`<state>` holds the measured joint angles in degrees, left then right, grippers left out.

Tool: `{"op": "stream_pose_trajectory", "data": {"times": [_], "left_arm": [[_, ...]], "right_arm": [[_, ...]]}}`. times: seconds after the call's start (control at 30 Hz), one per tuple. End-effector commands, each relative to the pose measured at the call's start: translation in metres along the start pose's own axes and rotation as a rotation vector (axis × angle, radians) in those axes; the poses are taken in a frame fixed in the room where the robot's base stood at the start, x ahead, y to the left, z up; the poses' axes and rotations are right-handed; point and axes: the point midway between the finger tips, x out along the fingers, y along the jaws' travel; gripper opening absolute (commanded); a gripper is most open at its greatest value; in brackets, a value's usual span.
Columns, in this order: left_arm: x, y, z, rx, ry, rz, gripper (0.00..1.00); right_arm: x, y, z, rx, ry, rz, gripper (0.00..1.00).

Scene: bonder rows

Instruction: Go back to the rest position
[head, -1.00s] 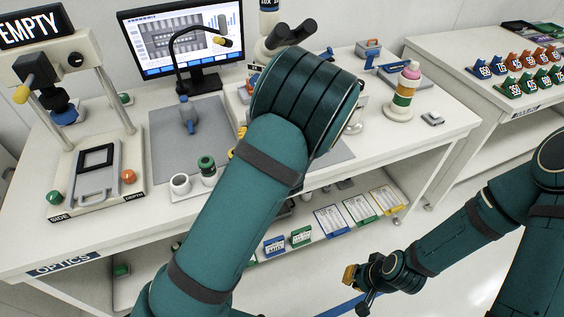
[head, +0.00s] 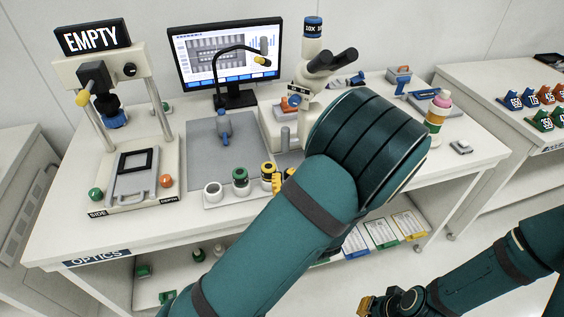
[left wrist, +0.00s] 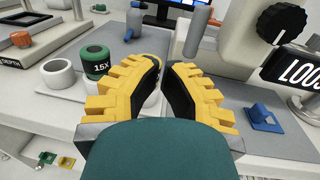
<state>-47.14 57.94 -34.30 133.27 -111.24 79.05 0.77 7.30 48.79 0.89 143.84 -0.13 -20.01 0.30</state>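My left arm in teal reaches over the bench (head: 60,232) in the head view. Its forearm hides most of my left gripper; only yellow finger pads (head: 284,179) show beside the row of eyepieces. In the left wrist view my left gripper (left wrist: 170,68) has its two yellow-padded fingers apart, with nothing seen between them. A green eyepiece marked 15X (left wrist: 97,64) stands left of the fingers. My right gripper (head: 382,304) is low at the bottom edge of the head view, over the floor; its finger gap is too small to make out.
A microscope (head: 312,75), a monitor (head: 225,52) and a fixture under an EMPTY sign (head: 93,37) stand on the bench. A white holder (head: 213,190) bears the eyepieces. A shelf with cards (head: 380,232) is below. A second table (head: 480,80) is at right.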

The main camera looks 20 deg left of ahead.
Motion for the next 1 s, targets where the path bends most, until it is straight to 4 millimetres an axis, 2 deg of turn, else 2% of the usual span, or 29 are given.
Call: {"op": "stream_pose_trajectory", "data": {"times": [0.2,0.43,0.53,0.67,0.77,0.8,0.87,0.9,1.0], "left_arm": [[-0.021,0.008,0.000,0.000,0.001,-0.001,0.00],[-0.023,0.011,-0.001,0.000,0.005,0.005,0.00],[-0.021,0.023,-0.013,-0.002,0.053,0.058,0.00],[-0.025,0.067,-0.052,-0.027,0.230,0.249,0.00],[-0.046,0.113,-0.097,-0.083,0.438,0.478,0.00],[-0.060,0.130,-0.115,-0.118,0.527,0.578,0.00],[-0.086,0.150,-0.139,-0.186,0.661,0.735,0.00],[-0.106,0.159,-0.154,-0.242,0.748,0.840,0.00],[-0.157,0.167,-0.183,-0.411,0.941,1.095,0.00]], "right_arm": [[-0.002,-0.001,0.001,0.000,-0.002,0.000,0.00],[-0.002,-0.001,0.001,0.000,-0.002,0.000,0.00],[-0.002,-0.001,0.001,0.000,-0.002,0.000,0.00],[-0.002,-0.001,0.001,0.000,-0.002,0.000,0.00],[-0.002,-0.001,0.001,0.000,-0.002,0.000,0.00],[-0.002,-0.001,0.001,0.000,-0.002,0.000,0.00],[-0.002,-0.001,0.001,0.000,-0.002,0.000,0.00],[-0.002,-0.001,0.001,0.000,-0.002,0.000,0.00],[-0.002,-0.001,0.001,0.000,-0.002,0.000,0.00]]}}
